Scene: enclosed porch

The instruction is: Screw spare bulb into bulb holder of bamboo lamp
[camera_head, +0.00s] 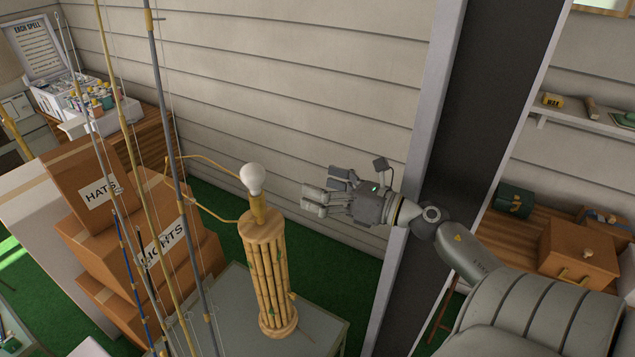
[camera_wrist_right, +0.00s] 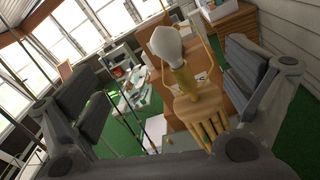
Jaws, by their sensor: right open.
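The bamboo lamp (camera_head: 272,275) stands upright on a grey-green table (camera_head: 235,310). A white bulb (camera_head: 252,178) sits upright in the bulb holder (camera_head: 258,208) on top of the lamp. My right gripper (camera_head: 325,193) is open and empty, to the right of the bulb and apart from it. In the right wrist view the bulb (camera_wrist_right: 167,44), the holder (camera_wrist_right: 183,78) and the lamp (camera_wrist_right: 202,112) show beyond and between the open fingers (camera_wrist_right: 170,95). My left gripper is in neither view.
Several fishing rods (camera_head: 165,120) stand upright left of the lamp. Stacked cardboard boxes (camera_head: 110,200) lie behind them. A thin yellow wire frame (camera_head: 205,207) reaches out left from the holder. A dark post (camera_head: 455,150) rises behind my right arm. The space between bulb and gripper is clear.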

